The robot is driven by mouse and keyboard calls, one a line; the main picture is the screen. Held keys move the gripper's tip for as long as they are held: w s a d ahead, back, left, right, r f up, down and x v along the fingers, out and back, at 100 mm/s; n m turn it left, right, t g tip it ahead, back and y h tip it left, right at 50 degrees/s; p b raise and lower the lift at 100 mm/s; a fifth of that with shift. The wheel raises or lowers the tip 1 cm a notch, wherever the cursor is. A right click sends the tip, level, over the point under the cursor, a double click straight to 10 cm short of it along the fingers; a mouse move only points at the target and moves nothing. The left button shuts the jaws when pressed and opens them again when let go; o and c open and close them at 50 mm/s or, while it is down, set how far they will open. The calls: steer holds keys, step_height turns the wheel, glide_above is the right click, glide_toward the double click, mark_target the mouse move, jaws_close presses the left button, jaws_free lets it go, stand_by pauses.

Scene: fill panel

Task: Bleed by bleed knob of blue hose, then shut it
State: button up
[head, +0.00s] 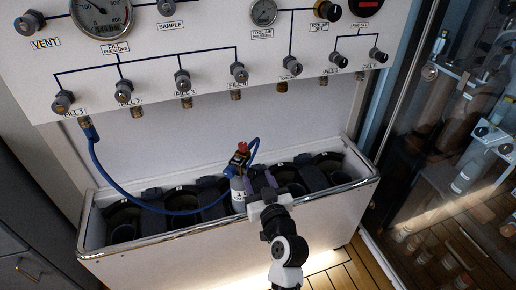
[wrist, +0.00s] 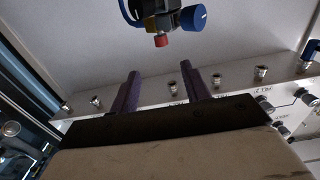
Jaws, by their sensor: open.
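The blue hose (head: 118,187) runs from the brass fitting under FILL 1 down across the trough to a valve (head: 238,160) on top of a grey-white cylinder (head: 238,195). A red knob (head: 242,147) tops that valve assembly. In the wrist view the red knob (wrist: 161,40) sits by a brass part, and a blue knob (wrist: 194,18) stands to its right. I cannot tell by label which is the bleed knob. My gripper (wrist: 158,78) is open and empty, its purple fingers apart from the knobs. In the head view my gripper (head: 262,182) is right of the cylinder.
The white trough (head: 200,241) has a metal rim and several dark round wells. The fill panel (head: 205,60) with gauges and several knobs stands behind and above. A glass-fronted cabinet (head: 440,130) is at right. The air above the trough's right end is clear.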

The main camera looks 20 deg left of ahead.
mark_target(244, 149)
steer(key=p+x, duration=0.4)
steer(key=x, duration=0.9)
steer(key=shift+w+a+r, duration=0.1)
steer(key=shift+w+a, duration=0.05)
steer(key=shift+a, duration=0.2)
steer(key=c, duration=1)
